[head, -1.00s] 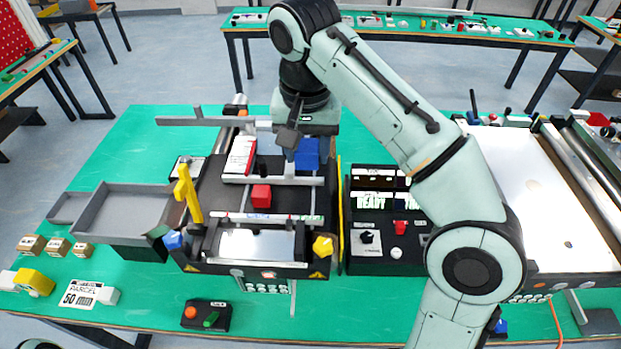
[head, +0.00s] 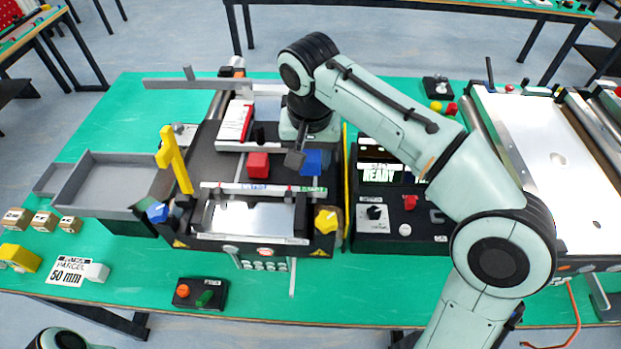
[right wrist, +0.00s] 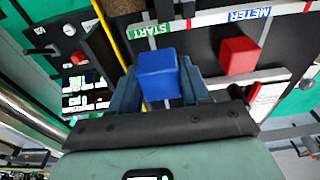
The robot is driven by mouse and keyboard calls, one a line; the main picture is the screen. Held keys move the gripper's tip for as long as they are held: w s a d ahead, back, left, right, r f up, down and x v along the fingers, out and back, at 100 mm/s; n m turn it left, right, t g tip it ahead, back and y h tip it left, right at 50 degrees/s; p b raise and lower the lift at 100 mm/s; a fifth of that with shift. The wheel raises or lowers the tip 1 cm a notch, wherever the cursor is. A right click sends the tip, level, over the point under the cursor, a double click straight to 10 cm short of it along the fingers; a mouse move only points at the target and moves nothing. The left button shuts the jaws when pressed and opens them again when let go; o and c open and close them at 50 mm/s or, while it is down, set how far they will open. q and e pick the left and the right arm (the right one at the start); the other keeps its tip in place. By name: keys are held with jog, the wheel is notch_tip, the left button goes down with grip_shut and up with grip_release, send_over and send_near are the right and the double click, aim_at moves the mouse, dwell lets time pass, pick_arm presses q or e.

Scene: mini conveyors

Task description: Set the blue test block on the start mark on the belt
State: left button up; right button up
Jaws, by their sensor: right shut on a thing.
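The blue test block (head: 314,162) is held in my right gripper (right wrist: 158,84). In the right wrist view the blue block (right wrist: 157,72) sits between the two fingers, which are shut on it. The green START label (right wrist: 150,29) is on the white strip along the belt, just beyond the block in that view. In the head view the START label (head: 312,189) lies just nearer than the block. The dark belt (head: 222,150) is beneath; whether the block touches it I cannot tell. My left gripper is out of view.
A red block (head: 258,165) stands on the belt left of the blue one. A blue METER label (head: 255,187) is farther along the strip. A yellow knob (head: 326,221) and yellow post (head: 175,160) flank the conveyor. A control panel (head: 400,215) stands to the right.

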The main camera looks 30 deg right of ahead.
aim_at(311, 185)
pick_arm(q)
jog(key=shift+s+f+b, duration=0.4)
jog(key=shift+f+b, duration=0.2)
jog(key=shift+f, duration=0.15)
pick_arm(e)
jog(key=shift+f, duration=2.45)
jog(key=shift+f, duration=0.2)
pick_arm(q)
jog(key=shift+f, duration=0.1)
pick_arm(e)
jog(key=o, duration=1.1)
jog(key=shift+c, duration=0.2)
jog(key=shift+r, duration=0.1)
jog(key=r+p, duration=0.1)
jog(key=r, duration=0.3)
jog(key=r+p, duration=0.1)
jog(key=r, duration=0.3)
jog(key=s+r+p, duration=0.1)
jog(key=r, duration=0.3)
jog(key=shift+a, duration=0.4)
jog(key=shift+s+r, duration=0.1)
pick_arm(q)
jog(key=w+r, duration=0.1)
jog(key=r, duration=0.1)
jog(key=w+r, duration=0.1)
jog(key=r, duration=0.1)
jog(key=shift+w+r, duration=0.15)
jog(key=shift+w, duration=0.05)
